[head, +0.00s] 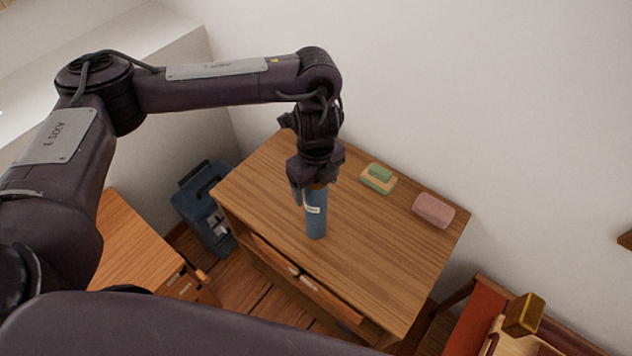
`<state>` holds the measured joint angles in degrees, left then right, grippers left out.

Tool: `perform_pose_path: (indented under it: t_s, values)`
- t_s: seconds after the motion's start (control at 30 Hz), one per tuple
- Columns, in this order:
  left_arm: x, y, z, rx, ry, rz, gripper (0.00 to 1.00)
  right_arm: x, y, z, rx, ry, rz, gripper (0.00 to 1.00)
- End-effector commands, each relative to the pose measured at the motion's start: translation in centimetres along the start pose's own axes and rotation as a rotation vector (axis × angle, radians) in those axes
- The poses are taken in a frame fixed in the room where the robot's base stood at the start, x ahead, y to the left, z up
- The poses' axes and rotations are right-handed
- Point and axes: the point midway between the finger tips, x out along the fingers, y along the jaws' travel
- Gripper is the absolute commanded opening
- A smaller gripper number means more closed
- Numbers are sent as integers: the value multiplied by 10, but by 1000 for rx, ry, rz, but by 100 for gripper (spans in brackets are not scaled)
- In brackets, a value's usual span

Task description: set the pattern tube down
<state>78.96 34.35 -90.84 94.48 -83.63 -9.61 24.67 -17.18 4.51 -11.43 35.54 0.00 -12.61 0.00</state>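The pattern tube (316,217) is a blue cylinder with a small white label, upright at the middle of the wooden dresser top (372,262). My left gripper (314,185) points down over the tube's upper end, with its fingers around the top. The fingers appear closed on it. The tube's lower end is at or just above the dresser top; I cannot tell if it touches. The tube's top is hidden by the gripper. My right gripper is not in view.
A green and yellow block (378,179) and a pink block (433,210) lie along the dresser's wall side. A blue case (207,212) stands on the floor left of the dresser. A red-topped piece with a gold block (525,315) is at lower right. The dresser's right front is clear.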

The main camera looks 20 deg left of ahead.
Motion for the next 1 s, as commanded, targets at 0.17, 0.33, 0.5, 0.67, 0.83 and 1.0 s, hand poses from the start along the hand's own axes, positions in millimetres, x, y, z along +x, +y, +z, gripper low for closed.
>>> perform_pose_path:
  t_s: [0.17, 0.33, 0.5, 0.67, 0.83, 1.0]
  values:
    - [0, 0, 0, 0, 0, 0, 74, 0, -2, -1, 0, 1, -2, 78]
    - [-5, 0, 0, 1, -1, -2, 74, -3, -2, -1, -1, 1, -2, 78]
    - [-27, -1, 1, 2, -4, -5, 74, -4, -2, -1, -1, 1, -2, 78]
    - [-58, -1, 1, 3, -6, -6, 74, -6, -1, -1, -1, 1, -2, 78]
    - [-90, -1, 1, 2, -4, -5, 74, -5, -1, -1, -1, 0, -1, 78]
    - [-112, -1, 0, 1, -3, -3, 74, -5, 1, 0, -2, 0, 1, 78]
